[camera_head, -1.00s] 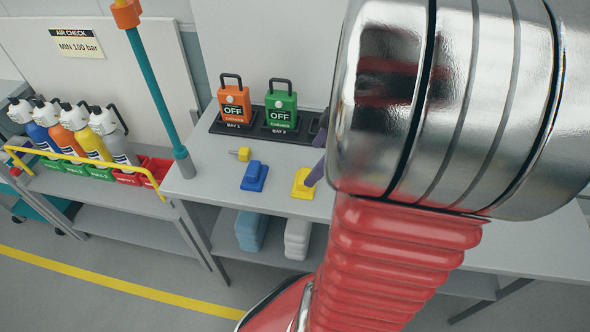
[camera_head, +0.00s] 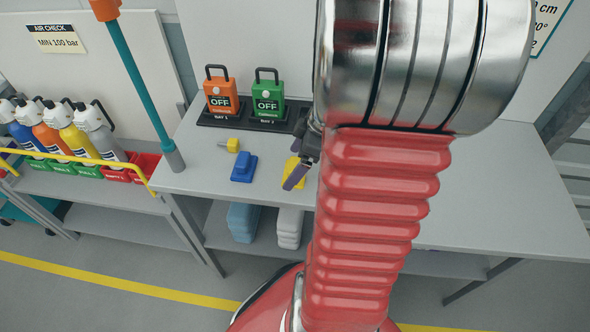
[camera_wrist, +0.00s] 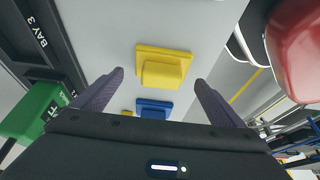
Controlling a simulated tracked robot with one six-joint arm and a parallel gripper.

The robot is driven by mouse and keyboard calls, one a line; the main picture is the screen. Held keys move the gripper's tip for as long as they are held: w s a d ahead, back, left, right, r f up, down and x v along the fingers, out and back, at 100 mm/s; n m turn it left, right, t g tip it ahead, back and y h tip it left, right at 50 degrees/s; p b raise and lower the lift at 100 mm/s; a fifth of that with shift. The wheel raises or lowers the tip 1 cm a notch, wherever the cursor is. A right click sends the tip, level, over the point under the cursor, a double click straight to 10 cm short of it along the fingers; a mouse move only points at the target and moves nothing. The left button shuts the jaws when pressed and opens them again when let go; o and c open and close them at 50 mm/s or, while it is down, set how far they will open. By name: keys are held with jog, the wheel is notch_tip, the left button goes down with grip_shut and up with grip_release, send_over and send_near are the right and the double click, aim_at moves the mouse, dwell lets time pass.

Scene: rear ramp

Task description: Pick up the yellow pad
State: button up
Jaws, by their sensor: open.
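The yellow pad (camera_head: 292,167) lies on the grey table, partly hidden behind my gripper (camera_head: 300,168) in the head view. It has a wide flat base with a raised block on top. In the wrist view the yellow pad (camera_wrist: 163,67) is ahead of the fingertips, near the middle between them. My gripper (camera_wrist: 158,82) is open and empty, with its two purple-grey fingers spread apart. The pad is not between the fingers in that view; how high the fingers are above the table I cannot tell.
A blue pad (camera_head: 243,168) and a small yellow piece (camera_head: 232,145) lie left of the yellow pad. Orange (camera_head: 221,95) and green (camera_head: 268,98) OFF units stand in a black rack (camera_head: 240,124) behind. A teal post (camera_head: 140,85) rises at left. The table's right part (camera_head: 500,190) is clear.

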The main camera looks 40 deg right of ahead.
aim_at(292, 164)
jog(key=shift+x, duration=1.05)
jog(key=shift+c, duration=0.2)
jog(key=c, duration=1.1)
jog(key=shift+r, duration=0.1)
notch_tip(292, 164, up, 10)
jog(key=shift+f, duration=0.1)
